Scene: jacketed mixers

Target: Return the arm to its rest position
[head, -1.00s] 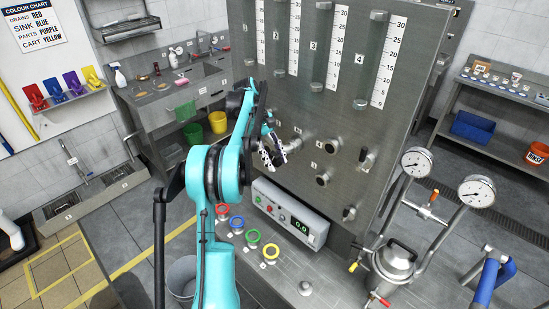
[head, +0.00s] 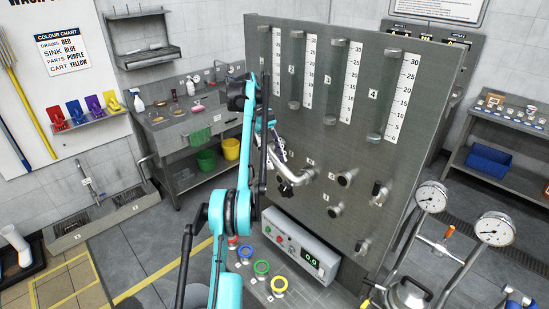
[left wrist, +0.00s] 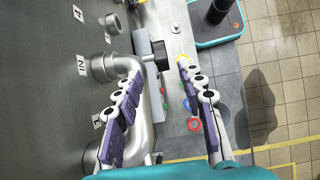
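My left arm (head: 243,190) reaches up in front of the steel panel (head: 325,150) in the head view. My left gripper (head: 279,150) is at the panel's left part, just above a bent steel pipe (head: 292,178). In the left wrist view its two purple-and-white fingers (left wrist: 160,72) are spread apart, with nothing gripped between them. The bent pipe (left wrist: 143,110) shows beside and partly behind the left finger; whether they touch I cannot tell. My right gripper is in neither view.
A control box (head: 300,245) stands below the ports, with coloured rings (head: 261,267) in front. Gauges (head: 431,196) on pipes and a steel vessel (head: 408,295) are at right. A sink bench (head: 190,125) stands behind left. Open floor (head: 130,240) lies at left.

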